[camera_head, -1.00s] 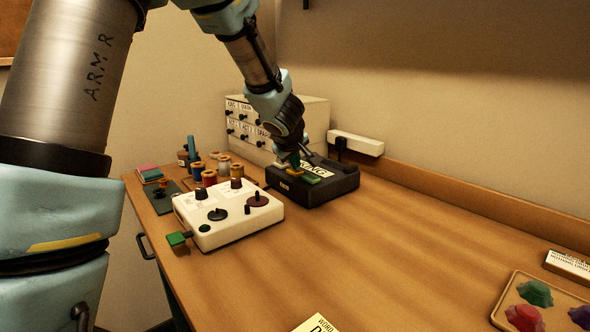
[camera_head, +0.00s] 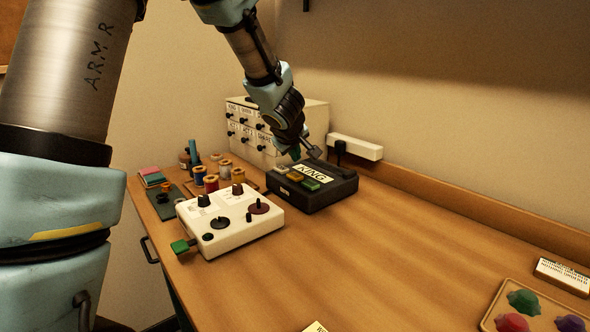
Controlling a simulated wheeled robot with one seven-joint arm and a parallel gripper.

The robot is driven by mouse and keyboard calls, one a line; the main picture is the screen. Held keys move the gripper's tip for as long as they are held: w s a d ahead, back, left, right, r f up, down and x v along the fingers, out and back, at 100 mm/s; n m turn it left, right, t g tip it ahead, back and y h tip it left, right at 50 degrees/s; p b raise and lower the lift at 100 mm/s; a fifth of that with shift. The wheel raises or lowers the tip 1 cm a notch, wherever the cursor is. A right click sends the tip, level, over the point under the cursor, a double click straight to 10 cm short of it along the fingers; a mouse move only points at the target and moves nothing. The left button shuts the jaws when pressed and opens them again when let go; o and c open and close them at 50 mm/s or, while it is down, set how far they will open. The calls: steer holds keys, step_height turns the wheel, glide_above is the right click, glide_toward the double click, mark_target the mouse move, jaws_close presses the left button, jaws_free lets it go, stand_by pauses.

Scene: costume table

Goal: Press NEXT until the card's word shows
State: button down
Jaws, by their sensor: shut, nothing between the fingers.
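A black box (camera_head: 338,190) stands near the back of the table, with a lit window reading KING (camera_head: 312,173). Along its near edge sit a pale button (camera_head: 282,169), an orange button (camera_head: 295,177) and a green button (camera_head: 309,184); their labels are too small to read. My gripper (camera_head: 296,154) is shut and empty, just above and behind the buttons, apart from them. A pale yellow card (camera_head: 316,326) is cut off by the bottom edge, and its word is out of view.
A white control box (camera_head: 228,232) with knobs stands left of the black box. Thread spools (camera_head: 211,183) and a labelled drawer cabinet (camera_head: 245,125) are behind. A tray (camera_head: 490,318) of coloured pieces lies at right. The middle table is clear.

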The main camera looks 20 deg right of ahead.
steer(key=shift+r+p, duration=1.15)
steer(key=shift+r, duration=0.25)
steer(key=shift+f, duration=0.1)
